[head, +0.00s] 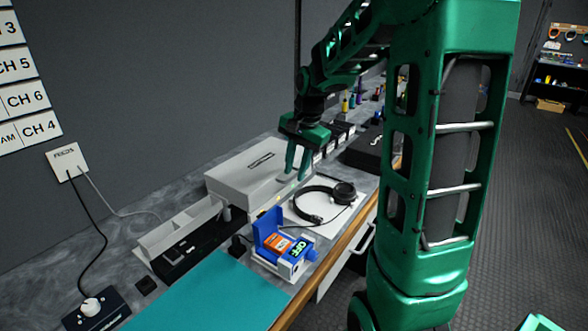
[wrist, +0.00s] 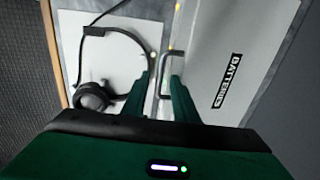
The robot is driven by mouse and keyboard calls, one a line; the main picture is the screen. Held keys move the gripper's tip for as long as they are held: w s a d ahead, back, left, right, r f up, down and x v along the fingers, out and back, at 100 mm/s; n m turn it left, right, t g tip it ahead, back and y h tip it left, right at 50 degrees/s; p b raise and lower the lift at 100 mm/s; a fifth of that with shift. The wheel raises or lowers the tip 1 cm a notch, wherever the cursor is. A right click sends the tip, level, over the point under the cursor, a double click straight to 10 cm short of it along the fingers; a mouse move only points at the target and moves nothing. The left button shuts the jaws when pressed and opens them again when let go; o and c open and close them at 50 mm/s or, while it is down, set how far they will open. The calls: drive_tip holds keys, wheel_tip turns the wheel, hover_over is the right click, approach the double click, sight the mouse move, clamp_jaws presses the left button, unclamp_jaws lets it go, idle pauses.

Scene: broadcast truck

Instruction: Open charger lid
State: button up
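My gripper (head: 298,172) is above the front edge of the box, pointing down. In the wrist view my gripper (wrist: 160,80) has its two green fingers apart, with the handle between them. I cannot tell whether a finger touches the handle. The lower ends of the fingers are partly hidden.
Headphones (head: 340,192) lie on a white sheet in front of the box. A blue and white device with an orange block (head: 278,243) stands nearer. A black unit with a raised pale flap (head: 180,232) is at left. The teal mat (head: 205,300) is clear.

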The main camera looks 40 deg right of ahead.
clamp_jaws()
drive_tip(key=shift+w+r, duration=0.1)
idle(1.2)
